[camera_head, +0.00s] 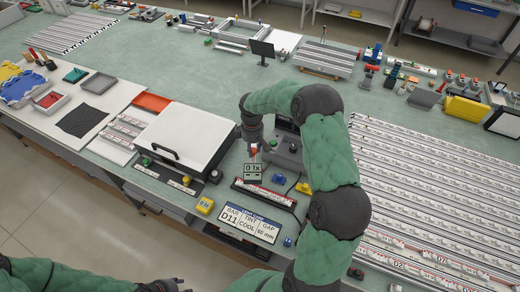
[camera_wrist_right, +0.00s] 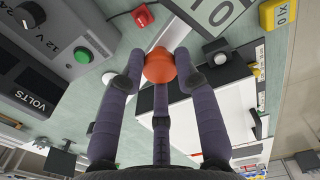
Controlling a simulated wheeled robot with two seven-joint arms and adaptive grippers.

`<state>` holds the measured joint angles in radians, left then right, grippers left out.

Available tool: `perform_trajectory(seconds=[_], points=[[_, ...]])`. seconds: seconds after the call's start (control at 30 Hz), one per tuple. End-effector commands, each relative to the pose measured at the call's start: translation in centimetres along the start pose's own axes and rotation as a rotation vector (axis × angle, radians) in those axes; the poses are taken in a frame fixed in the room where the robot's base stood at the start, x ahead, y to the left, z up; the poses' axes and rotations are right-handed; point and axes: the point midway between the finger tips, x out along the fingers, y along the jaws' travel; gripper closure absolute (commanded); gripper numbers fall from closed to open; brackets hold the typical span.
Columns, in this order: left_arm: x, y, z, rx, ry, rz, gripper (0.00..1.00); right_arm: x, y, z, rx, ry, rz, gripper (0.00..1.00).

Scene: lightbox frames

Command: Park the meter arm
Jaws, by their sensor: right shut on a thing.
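My right gripper (camera_head: 253,146) comes down onto the knob from above. In the right wrist view, my right gripper's fingers (camera_wrist_right: 160,72) are closed around the orange knob (camera_wrist_right: 159,65), which sits by a pale bar. How the arm is hinged or seated is hidden. My left gripper (camera_head: 168,286) is at the bottom edge of the head view, partly cut off; its jaws are unclear.
A white-lidded box (camera_head: 186,138) stands left of the meter. A grey supply unit (camera_head: 284,158) stands close on the right, partly behind my arm. A "D11" sign (camera_head: 249,228) lies in front. Rows of bars (camera_head: 430,190) fill the right. Green bench (camera_head: 215,85) is clear behind.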

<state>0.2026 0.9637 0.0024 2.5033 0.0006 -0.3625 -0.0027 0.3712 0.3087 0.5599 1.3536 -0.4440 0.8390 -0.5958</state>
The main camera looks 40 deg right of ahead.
Motion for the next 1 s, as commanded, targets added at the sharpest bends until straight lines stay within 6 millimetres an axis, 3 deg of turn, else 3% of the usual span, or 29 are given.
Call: perform_trajectory(seconds=[0.3,0.5,0.7,1.0], points=[[1.9,-0.7,-0.1,0.0,0.0,0.0,0.6,0.3,-1.7,-5.8,0.22,0.001,0.0,1.0],[2.4,-0.8,-0.1,0.0,0.0,0.0,0.6,0.2,-2.0,-8.7,0.335,0.0,-0.001,1.0],[2.6,-0.9,-0.1,0.0,0.0,0.0,0.6,0.1,-2.0,-10.3,0.402,0.0,0.0,1.0],[2.7,-1.0,-0.1,0.0,0.0,0.0,0.6,0.0,-2.0,-10.8,0.427,-0.001,0.0,1.0]])
